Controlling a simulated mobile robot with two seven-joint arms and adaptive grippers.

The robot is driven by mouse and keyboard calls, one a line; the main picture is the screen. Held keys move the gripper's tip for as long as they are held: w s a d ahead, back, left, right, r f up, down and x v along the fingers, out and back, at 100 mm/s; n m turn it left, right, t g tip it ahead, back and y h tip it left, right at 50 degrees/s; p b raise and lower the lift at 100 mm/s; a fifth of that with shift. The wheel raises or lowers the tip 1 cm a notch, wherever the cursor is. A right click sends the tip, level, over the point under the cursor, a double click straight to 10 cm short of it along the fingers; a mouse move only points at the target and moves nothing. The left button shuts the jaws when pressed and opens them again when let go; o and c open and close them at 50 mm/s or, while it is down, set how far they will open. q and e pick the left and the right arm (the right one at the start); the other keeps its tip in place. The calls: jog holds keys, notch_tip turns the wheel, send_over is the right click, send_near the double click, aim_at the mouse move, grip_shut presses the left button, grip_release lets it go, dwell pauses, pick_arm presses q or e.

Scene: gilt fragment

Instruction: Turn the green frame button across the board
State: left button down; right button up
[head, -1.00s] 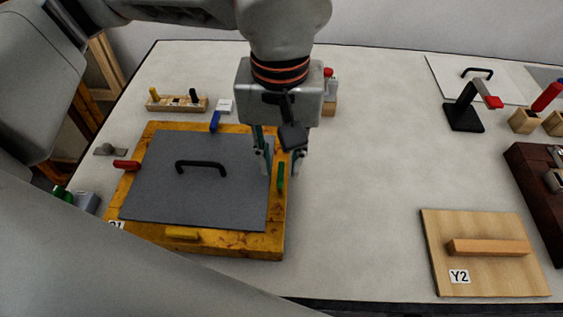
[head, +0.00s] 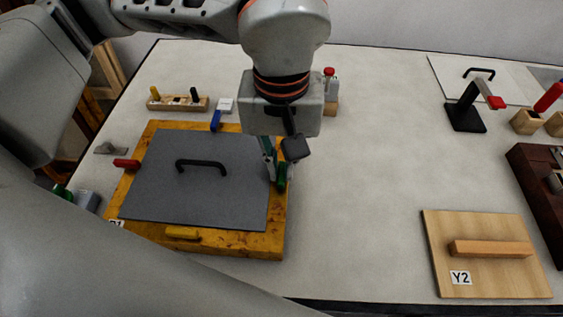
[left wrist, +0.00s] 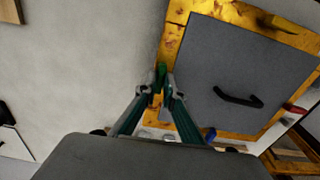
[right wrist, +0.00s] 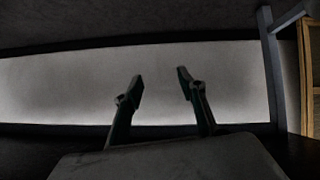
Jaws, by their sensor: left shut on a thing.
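The green frame button (head: 281,178) is on the right side of the yellow frame (head: 264,243). It lies along that side, not across the grey board (head: 200,195). My left gripper (head: 275,180) has come down onto the button and is shut on it. In the left wrist view the green button (left wrist: 160,74) shows between the fingertips of my left gripper (left wrist: 163,90). The part between the fingers is hidden. The board has a black handle (head: 203,165). My right gripper (right wrist: 160,82) shows only in its own wrist view, with its fingers apart and nothing between them.
A red button (head: 126,163), a blue button (head: 215,120) and a yellow button (head: 183,232) sit on the other frame sides. A wooden block with pegs (head: 177,104) stands behind. The Y2 board (head: 435,235) lies at right. The table between is clear.

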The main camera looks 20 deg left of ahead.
pick_arm(q)
jog(key=shift+n, duration=0.8)
jog(key=shift+n+b, duration=0.35)
jog(key=shift+n, duration=0.45)
jog(key=n, duration=0.2)
jog(key=shift+n, duration=0.4)
jog(key=shift+n+b, duration=0.4)
jog(key=shift+n, duration=0.5)
jog(key=n, duration=0.4)
jog(key=shift+n+b, duration=0.3)
jog(key=shift+n, duration=2.7)
jog(key=c, duration=2.2)
grip_release()
